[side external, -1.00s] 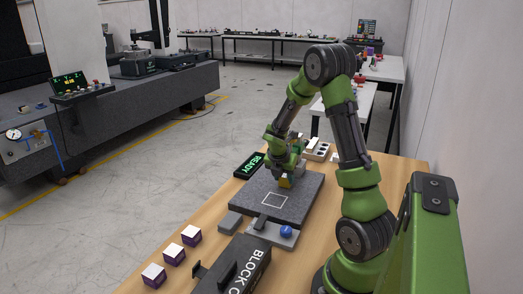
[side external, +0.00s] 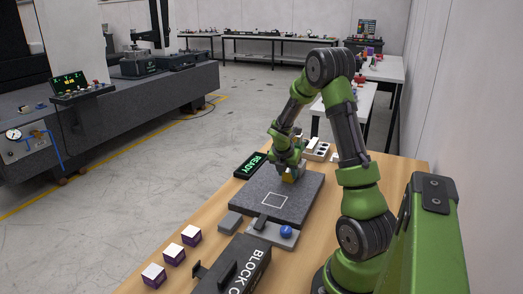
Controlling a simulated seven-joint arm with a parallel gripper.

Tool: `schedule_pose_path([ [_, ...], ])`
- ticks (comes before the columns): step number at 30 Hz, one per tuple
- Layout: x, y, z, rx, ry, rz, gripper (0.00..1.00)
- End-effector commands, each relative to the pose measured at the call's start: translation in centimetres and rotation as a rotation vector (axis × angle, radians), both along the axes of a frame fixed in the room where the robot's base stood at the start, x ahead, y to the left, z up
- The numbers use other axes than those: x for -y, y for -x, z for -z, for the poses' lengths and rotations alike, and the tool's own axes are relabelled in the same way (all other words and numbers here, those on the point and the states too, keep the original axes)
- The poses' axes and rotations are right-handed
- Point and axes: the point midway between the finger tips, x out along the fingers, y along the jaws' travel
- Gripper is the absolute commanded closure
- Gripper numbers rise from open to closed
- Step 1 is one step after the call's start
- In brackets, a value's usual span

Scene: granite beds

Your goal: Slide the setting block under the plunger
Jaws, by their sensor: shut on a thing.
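My gripper (side external: 288,174) is low over the far part of the dark granite plate (side external: 262,208), near its back edge. It is shut on a small yellow block (side external: 287,178), of which only a little shows below the fingers. I cannot tell whether the yellow block touches the plate or is slightly above it. A white square outline (side external: 274,199) is marked on the plate, nearer the camera than the gripper and clear. I cannot make out the plunger; the gripper and arm hide part of the far side.
A black display reading READY (side external: 251,165) stands left of the plate. A blue ball (side external: 286,231) sits on a grey base at the plate's near edge. A black lettered case (side external: 243,265) lies in front. Several purple-and-white blocks (side external: 174,253) stand left. A white tray (side external: 318,152) is behind.

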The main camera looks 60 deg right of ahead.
Motion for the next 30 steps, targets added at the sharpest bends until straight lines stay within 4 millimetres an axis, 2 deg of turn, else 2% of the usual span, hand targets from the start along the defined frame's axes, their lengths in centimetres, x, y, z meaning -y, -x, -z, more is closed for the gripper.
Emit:
schedule_pose_path([
  [1, 0.1, 0.0, -0.1, 0.001, 0.002, 0.000, 0.84],
  [2, 0.1, 0.0, -0.1, 0.001, 0.002, 0.000, 0.53],
  [5, 0.0, 0.0, -0.1, 0.001, 0.002, 0.000, 0.38],
  [15, -0.1, 0.0, -0.2, 0.001, 0.001, 0.000, 0.36],
  [30, -1.8, 0.0, -3.7, 0.001, 0.002, -0.002, 0.36],
])
